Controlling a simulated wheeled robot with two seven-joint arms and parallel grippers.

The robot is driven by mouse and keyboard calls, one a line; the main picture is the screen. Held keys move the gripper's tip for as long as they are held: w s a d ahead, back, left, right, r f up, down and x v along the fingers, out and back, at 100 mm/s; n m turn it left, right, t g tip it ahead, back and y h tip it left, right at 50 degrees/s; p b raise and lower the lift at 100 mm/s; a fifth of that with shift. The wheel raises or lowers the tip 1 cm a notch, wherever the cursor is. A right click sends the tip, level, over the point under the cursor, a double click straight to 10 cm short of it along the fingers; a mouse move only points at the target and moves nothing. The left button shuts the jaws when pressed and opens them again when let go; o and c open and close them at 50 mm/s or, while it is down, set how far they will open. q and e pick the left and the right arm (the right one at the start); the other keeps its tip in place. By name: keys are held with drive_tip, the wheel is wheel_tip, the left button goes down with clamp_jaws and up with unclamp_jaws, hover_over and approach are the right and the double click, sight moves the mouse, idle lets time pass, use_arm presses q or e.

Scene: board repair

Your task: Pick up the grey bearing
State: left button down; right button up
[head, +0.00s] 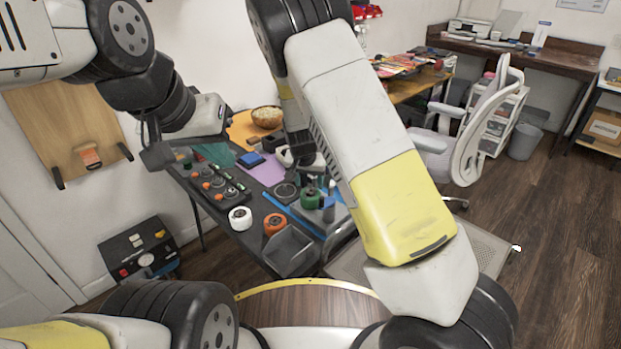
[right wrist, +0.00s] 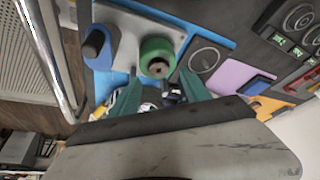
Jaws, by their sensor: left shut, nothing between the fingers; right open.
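A dark grey round ring (head: 285,190) lies flat on the table beside the blue mat. It also shows in the right wrist view (right wrist: 204,61), and may be the grey bearing; I cannot be sure. A green wheel (right wrist: 157,57) with a dark hub stands left of it in that view and also shows in the head view (head: 310,199). My right gripper (right wrist: 160,88) is open, its green fingers spread above the work area near the green wheel. Small pale and dark parts show between the fingers, unclear. My left gripper (head: 153,157) is shut and empty, at the table's left.
A blue part (right wrist: 98,47) stands near the green wheel. A white roll (head: 240,218), an orange roll (head: 274,224) and a grey bin (head: 289,251) line the table's near side. Several knobs sit at left. A bowl (head: 267,117) stands at the back.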

sight(310, 192)
drive_tip(key=x, duration=0.3)
drive_tip(key=shift+s+f, duration=0.1)
drive_tip(key=shift+f, duration=0.2)
drive_tip(key=shift+s+f, duration=0.15)
clamp_jaws()
wheel_tip(310, 192, up, 10)
idle(0.3)
